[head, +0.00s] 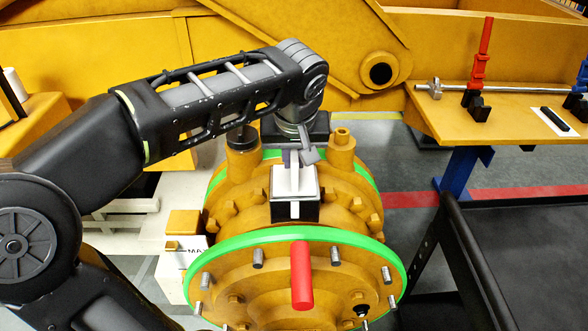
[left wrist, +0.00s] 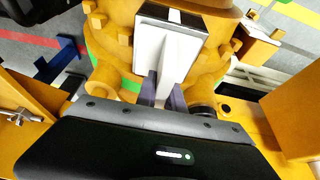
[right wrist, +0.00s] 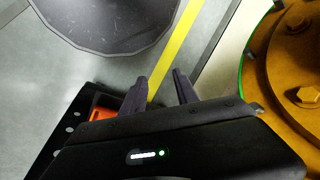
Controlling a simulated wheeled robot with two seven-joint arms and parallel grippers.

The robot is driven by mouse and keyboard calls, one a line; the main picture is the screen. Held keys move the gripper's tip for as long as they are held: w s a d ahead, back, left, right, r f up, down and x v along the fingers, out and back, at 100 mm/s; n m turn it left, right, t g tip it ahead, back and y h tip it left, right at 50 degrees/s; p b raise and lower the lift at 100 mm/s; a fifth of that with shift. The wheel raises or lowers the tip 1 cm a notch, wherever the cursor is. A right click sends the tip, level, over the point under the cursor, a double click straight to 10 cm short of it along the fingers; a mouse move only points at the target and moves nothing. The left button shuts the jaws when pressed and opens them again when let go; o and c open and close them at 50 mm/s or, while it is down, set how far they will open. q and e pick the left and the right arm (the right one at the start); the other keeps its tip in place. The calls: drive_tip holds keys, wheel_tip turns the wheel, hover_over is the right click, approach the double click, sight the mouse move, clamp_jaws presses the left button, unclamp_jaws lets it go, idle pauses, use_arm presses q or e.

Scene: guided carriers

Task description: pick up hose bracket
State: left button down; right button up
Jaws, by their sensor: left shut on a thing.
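The hose bracket (head: 293,183) appears as a white plate with an upright tab on a black block, on top of the yellow round housing (head: 345,190) in the head view. In the left wrist view the white bracket (left wrist: 165,52) runs down between the fingers. My left gripper (head: 297,158) comes from above and is shut on its upright tab; its fingers also show in the left wrist view (left wrist: 163,92). Whether the bracket touches the housing is hard to tell. My right gripper (right wrist: 160,80) is open and empty above the floor, left of a yellow housing in the right wrist view.
A green-rimmed flange (head: 240,243) with studs and a red rod (head: 302,275) faces me. Two yellow posts stand beside the bracket, one at right (head: 342,150). A yellow bench (head: 520,105) with a red tool (head: 481,65) is at right. A black cart (head: 530,240) stands front right.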

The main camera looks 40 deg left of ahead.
use_arm(q)
drive_tip(key=shift+r, duration=0.1)
wheel_tip(320, 180, up, 8)
drive_tip(key=shift+w+f, duration=0.1)
drive_tip(key=shift+r+p, duration=0.6)
drive_tip(key=shift+r, duration=0.15)
drive_tip(key=shift+r+p, duration=0.4)
drive_tip(key=shift+f, duration=0.1)
